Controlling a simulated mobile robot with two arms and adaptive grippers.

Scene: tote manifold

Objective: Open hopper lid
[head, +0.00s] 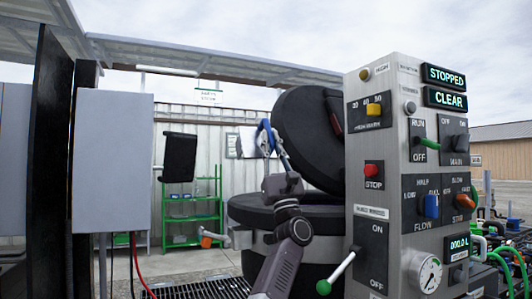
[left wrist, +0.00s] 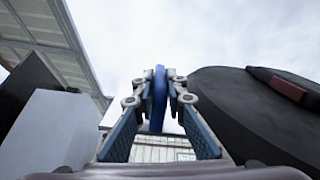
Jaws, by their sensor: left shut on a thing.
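The black round hopper lid (head: 303,135) stands raised and steeply tilted above the dark hopper (head: 265,212), behind the control panel. The lid also shows as a dark disc at right in the left wrist view (left wrist: 245,115). My left gripper (head: 267,140) is at the lid's left side, up above the hopper rim. Its fingers are shut on a blue handle (left wrist: 158,98), seen edge-on between the fingertips in the left wrist view. Whether the handle joins the lid is hard to see. My right gripper is not in view.
The control panel (head: 393,240) with knobs, gauge and a lit STOPPED sign stands close at right. A green-balled lever (head: 341,268) juts from its left side. A grey cabinet (head: 112,165) and dark post stand at left. A green shelf (head: 193,215) stands behind.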

